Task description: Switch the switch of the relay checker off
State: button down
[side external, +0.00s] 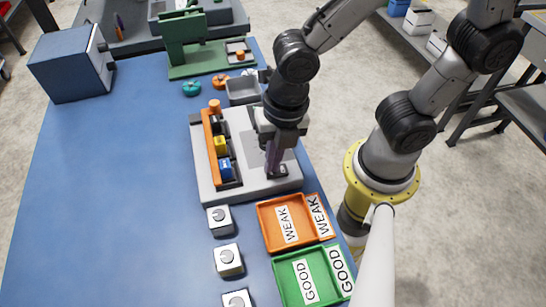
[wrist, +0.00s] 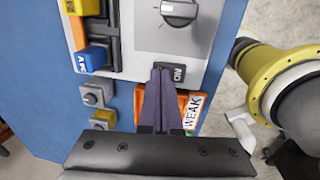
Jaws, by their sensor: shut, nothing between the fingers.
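The relay checker (side external: 245,125) is a light grey panel on the blue bench. Its small dark switch (wrist: 175,72) lies near the panel's front edge; upside-down letters on it look like "ON". The switch also shows beside my fingertips in the side view (side external: 284,169). My gripper (wrist: 160,72) is shut and empty, fingers pointing down, with its tips overlapping the switch's left part in the wrist view. It also shows over the panel in the side view (side external: 271,172). I cannot tell whether the tips touch the switch. A round knob (wrist: 178,12) sits beyond the switch.
An orange-edged slot row on the panel holds black, yellow (side external: 220,145) and blue (side external: 226,169) blocks. An orange WEAK tray (side external: 266,218) and a green GOOD tray (side external: 285,287) stand in front.

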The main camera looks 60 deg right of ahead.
aim_at(284, 169)
jog(key=shift+w+a+f+g+h, duration=0.1)
jog(key=shift+a+f+g+h, duration=0.05)
jog(key=shift+f+g+h, duration=0.15)
dwell(0.4)
jog(key=shift+f, duration=0.1)
jog(key=shift+s+d, duration=0.7)
jog(key=shift+d, duration=0.05)
jog(key=shift+r, duration=0.2)
notch_tip(284, 169, up, 14)
jog(key=shift+s+d, duration=0.2)
